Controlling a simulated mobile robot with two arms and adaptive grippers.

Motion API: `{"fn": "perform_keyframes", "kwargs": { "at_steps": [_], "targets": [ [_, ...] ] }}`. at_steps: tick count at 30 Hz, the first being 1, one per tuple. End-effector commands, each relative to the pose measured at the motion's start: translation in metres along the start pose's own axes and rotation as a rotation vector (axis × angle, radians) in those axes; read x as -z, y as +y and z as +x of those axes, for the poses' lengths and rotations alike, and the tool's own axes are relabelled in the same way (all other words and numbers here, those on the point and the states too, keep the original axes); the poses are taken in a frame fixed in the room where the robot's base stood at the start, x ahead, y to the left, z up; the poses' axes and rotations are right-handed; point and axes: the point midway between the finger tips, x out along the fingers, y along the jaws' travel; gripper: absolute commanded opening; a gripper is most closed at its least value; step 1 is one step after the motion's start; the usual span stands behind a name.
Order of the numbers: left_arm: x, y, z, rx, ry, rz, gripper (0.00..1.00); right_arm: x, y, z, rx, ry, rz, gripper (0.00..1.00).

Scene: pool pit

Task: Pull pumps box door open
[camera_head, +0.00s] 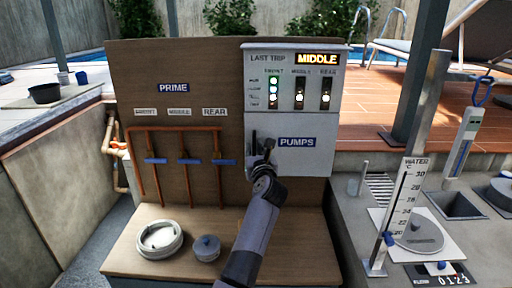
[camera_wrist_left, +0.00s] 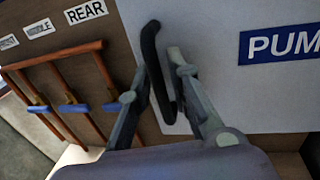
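The pumps box door (camera_head: 312,162) is a pale grey panel with a blue PUMPS label (camera_head: 297,142), and it looks closed. Its dark upright handle (camera_wrist_left: 153,62) is at the door's left edge. My left gripper (camera_head: 262,150) is at the handle, covering part of it in the head view. In the left wrist view, the fingers (camera_wrist_left: 160,70) stand on either side of the handle. The left finger is close to it, and a narrow gap shows on the right, so the fingers look open. My right gripper is not in view.
Above the door is a panel of lights and switches (camera_head: 298,85). Copper pipes with blue valves (camera_head: 188,161) are on the wooden board to the left. A round white lid (camera_head: 160,239) and a grey-blue knob (camera_head: 206,247) sit on the ledge below. A water gauge (camera_head: 405,205) stands at right.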

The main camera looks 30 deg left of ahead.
Motion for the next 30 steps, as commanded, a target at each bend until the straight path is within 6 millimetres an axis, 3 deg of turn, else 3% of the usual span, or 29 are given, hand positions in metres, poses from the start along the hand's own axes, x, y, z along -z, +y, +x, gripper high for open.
{"fn": "perform_keyframes", "kwargs": {
  "at_steps": [5, 13, 30],
  "targets": [
    [-0.0004, 0.0, 0.0001, 0.0, 0.0, -0.001, 0.18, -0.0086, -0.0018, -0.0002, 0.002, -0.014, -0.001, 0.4],
    [-0.0002, -0.0002, 0.0, 0.0, 0.0, -0.001, 0.0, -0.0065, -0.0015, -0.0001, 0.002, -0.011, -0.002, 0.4],
    [0.0001, -0.0003, -0.0001, 0.0, 0.0, -0.001, 0.0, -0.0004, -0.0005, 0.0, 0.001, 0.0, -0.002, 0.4]
  ]
}}
